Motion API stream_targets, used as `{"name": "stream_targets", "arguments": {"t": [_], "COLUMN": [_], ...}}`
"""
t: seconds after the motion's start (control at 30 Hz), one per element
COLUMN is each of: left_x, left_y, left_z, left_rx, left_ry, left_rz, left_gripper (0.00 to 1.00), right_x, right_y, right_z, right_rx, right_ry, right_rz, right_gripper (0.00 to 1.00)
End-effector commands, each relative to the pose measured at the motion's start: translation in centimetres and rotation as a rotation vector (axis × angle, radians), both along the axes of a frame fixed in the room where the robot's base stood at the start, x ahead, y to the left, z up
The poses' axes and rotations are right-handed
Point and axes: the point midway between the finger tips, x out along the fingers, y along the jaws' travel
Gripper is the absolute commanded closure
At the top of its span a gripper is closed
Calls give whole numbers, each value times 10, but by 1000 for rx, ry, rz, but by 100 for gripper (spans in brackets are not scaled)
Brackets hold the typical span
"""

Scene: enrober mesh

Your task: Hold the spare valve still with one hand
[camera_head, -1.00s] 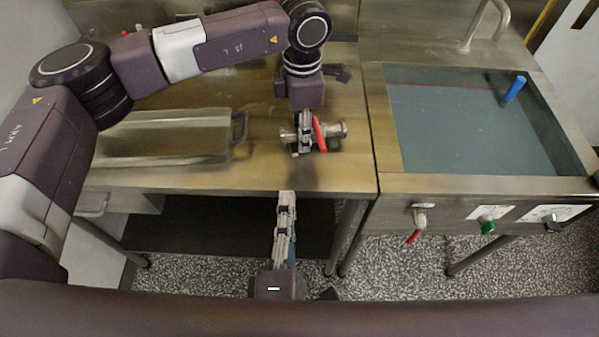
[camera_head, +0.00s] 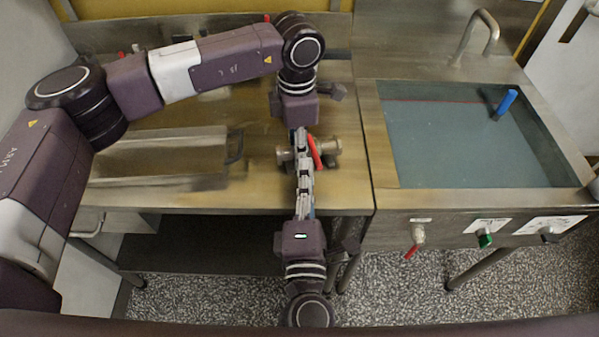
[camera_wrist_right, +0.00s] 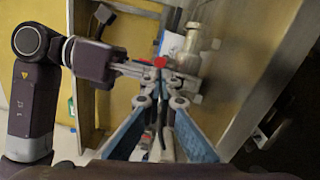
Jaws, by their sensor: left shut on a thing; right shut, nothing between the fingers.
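The spare valve (camera_head: 331,146) is a dull metal fitting with a red lever, lying near the front of the steel bench. My left gripper (camera_head: 299,142) reaches down from behind and is shut on the valve's body, covering part of it. My right gripper (camera_head: 304,168) comes from the front, shut and empty, with its fingertips close to the valve and the left fingers. Whether they touch cannot be told. In the right wrist view the valve (camera_wrist_right: 189,58) is beyond the right fingers, with my left gripper (camera_wrist_right: 135,68) coming in from the left.
A shallow metal tray (camera_head: 165,184) with a dark handle is left of the valve. To the right is a tank (camera_head: 470,145) of bluish liquid with a blue object (camera_head: 507,102) in it. Its front panel has a red-handled tap (camera_head: 417,238) and green and black knobs.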

Motion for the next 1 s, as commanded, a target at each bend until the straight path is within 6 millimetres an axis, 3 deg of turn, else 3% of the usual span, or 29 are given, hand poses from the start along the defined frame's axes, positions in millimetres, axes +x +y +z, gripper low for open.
{"name": "stream_targets", "arguments": {"t": [1.0], "left_x": [0], "left_y": [1], "left_z": [0], "left_rx": [1], "left_ry": [-1], "left_rz": [0], "left_gripper": [100], "right_x": [1], "right_y": [-17], "right_z": [-2], "right_rx": [-6], "right_ry": [2], "right_rz": [159], "right_gripper": [100]}}
